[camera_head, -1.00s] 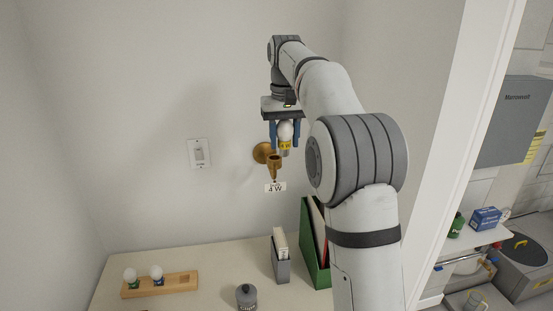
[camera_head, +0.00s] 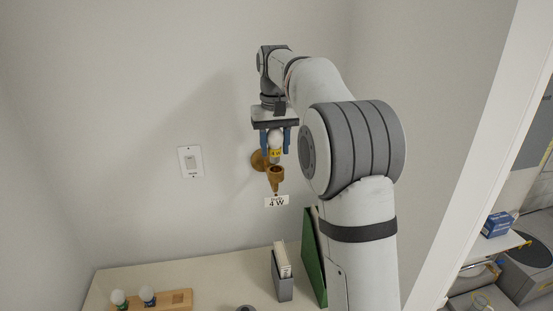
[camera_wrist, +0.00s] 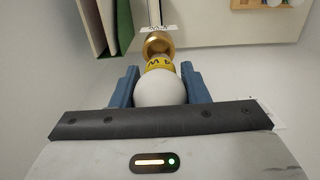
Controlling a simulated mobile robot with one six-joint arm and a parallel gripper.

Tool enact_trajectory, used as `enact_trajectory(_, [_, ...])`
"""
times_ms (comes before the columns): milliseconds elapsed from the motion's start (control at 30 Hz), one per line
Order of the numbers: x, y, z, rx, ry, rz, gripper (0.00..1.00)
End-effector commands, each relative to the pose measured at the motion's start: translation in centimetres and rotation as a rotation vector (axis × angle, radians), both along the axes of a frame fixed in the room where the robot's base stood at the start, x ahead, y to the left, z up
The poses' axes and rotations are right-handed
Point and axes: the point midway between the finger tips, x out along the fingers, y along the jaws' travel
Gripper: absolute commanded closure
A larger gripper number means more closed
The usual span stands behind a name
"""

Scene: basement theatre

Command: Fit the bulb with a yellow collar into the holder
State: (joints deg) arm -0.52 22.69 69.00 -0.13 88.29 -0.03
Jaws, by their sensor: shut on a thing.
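My gripper (camera_head: 275,142) is shut on the white bulb with a yellow collar (camera_head: 275,153), which hangs with its collar end downward between the blue fingers. The bulb also shows in the wrist view (camera_wrist: 160,88), with the collar pointing toward the holder. The brass holder (camera_head: 276,177) is a cup on a round wall mount, with its mouth upward. The holder also shows in the wrist view (camera_wrist: 158,42), just past the collar. The bulb's lower end is at or just above the holder's mouth; I cannot tell whether they touch. A label reading "4 W" (camera_head: 277,202) is below the holder.
A wooden rack (camera_head: 178,299) with two white bulbs stands on the table (camera_head: 225,272). A grey file box (camera_head: 283,287) and a green folder (camera_head: 314,255) stand below the holder. A switch (camera_head: 190,162) is on the wall at left. The wall around the holder is otherwise clear.

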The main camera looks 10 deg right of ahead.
Motion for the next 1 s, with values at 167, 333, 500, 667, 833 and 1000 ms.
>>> enact_trajectory(167, [-0.1, -0.2, -2.5, 0.000, 0.003, -0.004, 0.81])
enact_trajectory(333, [0.0, -0.3, -4.0, 0.000, 0.000, -0.006, 0.81])
enact_trajectory(500, [0.0, -0.3, -4.0, 0.000, -0.001, -0.006, 0.81])
enact_trajectory(667, [0.0, -0.4, -4.4, 0.000, 0.000, -0.006, 0.81])
enact_trajectory(833, [0.0, -0.4, -4.3, 0.000, 0.000, -0.007, 0.46])
enact_trajectory(1000, [0.0, -0.4, -4.3, 0.000, 0.000, -0.007, 0.37])
